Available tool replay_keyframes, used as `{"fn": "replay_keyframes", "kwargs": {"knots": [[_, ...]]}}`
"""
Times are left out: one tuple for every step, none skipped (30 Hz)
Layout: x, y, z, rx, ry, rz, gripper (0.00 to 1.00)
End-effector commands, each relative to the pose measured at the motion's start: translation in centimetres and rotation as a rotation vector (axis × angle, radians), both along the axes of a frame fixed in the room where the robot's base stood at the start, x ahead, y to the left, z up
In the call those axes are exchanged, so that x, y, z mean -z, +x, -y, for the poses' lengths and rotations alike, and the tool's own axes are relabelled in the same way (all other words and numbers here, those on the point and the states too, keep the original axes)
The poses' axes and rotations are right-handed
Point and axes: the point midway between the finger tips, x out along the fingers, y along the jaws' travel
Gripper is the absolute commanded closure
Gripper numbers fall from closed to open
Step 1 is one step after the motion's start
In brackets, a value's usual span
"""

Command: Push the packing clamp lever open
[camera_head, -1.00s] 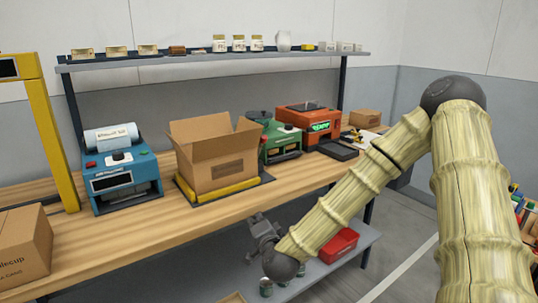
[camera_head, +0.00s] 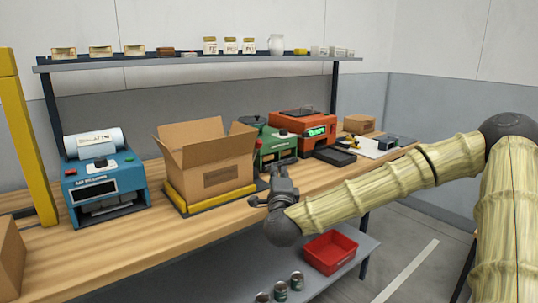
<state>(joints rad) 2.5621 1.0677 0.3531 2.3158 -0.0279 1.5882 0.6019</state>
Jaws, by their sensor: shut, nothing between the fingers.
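My gripper (camera_head: 279,177) is shut and empty, raised at the front edge of the wooden bench, right of the open cardboard box. It covers part of the bench top behind it. I cannot make out a clamp lever for certain. A pale board (camera_head: 372,147) at the bench's far right end carries small yellow and black parts that may be the clamp; they are too small to tell their state. My gripper is apart from that board, to its left and nearer to me.
The open cardboard box (camera_head: 208,155) sits on a yellow-edged base. A blue machine (camera_head: 103,186), a green machine (camera_head: 272,148) and an orange machine (camera_head: 301,125) stand on the bench (camera_head: 150,240). A red bin (camera_head: 330,252) and several cans are on the lower shelf.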

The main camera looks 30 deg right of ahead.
Motion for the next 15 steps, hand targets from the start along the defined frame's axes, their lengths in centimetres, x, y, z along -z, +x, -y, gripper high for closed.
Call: {"fn": "replay_keyframes", "kwargs": {"knots": [[0.0, 0.1, 0.1, 0.0, 0.0, 0.0, 1.0], [-0.1, 0.3, 0.2, 0.001, -0.001, -0.001, 1.0], [-0.1, 0.5, 0.3, 0.001, -0.001, 0.0, 1.0], [-0.2, 0.7, 0.5, 0.001, -0.001, 0.0, 1.0], [-0.2, 1.0, 0.6, 0.001, -0.001, 0.0, 1.0], [-0.3, 1.4, 0.9, 0.001, -0.001, 0.0, 1.0], [-0.4, 1.7, 1.1, 0.001, -0.001, 0.0, 1.0], [-0.4, 2.1, 1.4, 0.002, -0.001, 0.001, 1.0], [-0.5, 2.6, 1.7, 0.001, -0.002, 0.0, 1.0], [-0.6, 3.0, 1.9, 0.001, -0.002, 0.0, 1.0], [-0.7, 3.5, 2.2, 0.002, -0.002, 0.001, 1.0], [-0.8, 4.0, 2.5, 0.0, -0.002, 0.0, 1.0], [-0.9, 4.4, 2.8, 0.001, -0.002, 0.0, 1.0], [-0.9, 4.9, 3.1, 0.001, -0.002, 0.0, 1.0], [-1.0, 5.4, 3.4, 0.0, -0.003, -0.002, 1.0]]}}
